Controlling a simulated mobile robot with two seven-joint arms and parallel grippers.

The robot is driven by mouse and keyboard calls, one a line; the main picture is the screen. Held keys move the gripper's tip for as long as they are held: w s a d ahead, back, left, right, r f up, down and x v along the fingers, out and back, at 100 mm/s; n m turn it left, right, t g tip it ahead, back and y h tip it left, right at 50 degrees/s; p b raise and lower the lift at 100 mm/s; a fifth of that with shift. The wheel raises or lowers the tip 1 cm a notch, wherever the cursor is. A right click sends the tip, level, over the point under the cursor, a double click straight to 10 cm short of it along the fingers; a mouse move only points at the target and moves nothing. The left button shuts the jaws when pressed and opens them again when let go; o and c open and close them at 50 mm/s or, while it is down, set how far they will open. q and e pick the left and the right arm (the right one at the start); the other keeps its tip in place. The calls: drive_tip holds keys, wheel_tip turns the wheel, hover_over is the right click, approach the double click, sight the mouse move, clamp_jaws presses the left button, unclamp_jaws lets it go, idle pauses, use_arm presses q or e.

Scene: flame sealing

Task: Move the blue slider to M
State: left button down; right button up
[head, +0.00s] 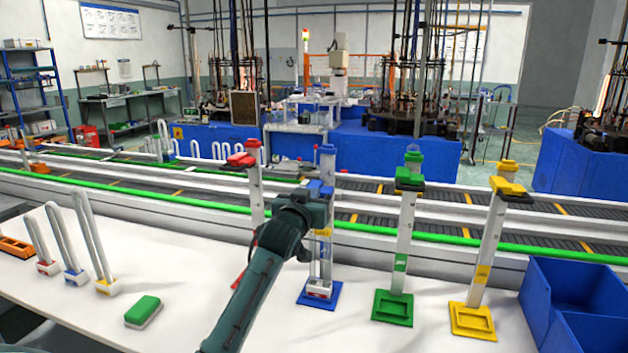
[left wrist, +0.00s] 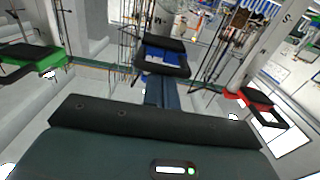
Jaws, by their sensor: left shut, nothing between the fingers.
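The post stands on a blue base (head: 320,294). My left gripper (head: 322,197) is shut and empty, in front of the post at about the slider's height. It hides part of the post and slider. In the left wrist view the blue slider (left wrist: 162,57), with its black frame, lies just beyond the shut fingers (left wrist: 160,92). Whether they touch it, I cannot tell. My right gripper is out of view.
A red slider (head: 242,159) is on the post to the left. Green (head: 409,180) and yellow (head: 507,188) sliders are on posts to the right. A green block (head: 143,311) lies on the white table (head: 190,305). Blue bins (head: 570,300) stand at the right. A conveyor runs behind.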

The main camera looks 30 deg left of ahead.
use_arm(q)
drive_tip(key=shift+f, duration=0.7)
drive_tip(key=shift+f+b, duration=0.6)
drive_tip(key=shift+f, duration=0.05)
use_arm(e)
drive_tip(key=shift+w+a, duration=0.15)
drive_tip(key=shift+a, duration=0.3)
use_arm(q)
drive_tip(key=shift+r, duration=0.1)
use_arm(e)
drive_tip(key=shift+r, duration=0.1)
use_arm(q)
drive_tip(key=shift+r+p, duration=0.7)
drive_tip(key=shift+p, duration=0.15)
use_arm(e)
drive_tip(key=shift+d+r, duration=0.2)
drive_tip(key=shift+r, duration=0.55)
use_arm(q)
drive_tip(key=p+v, duration=0.3)
drive_tip(key=v, duration=0.7)
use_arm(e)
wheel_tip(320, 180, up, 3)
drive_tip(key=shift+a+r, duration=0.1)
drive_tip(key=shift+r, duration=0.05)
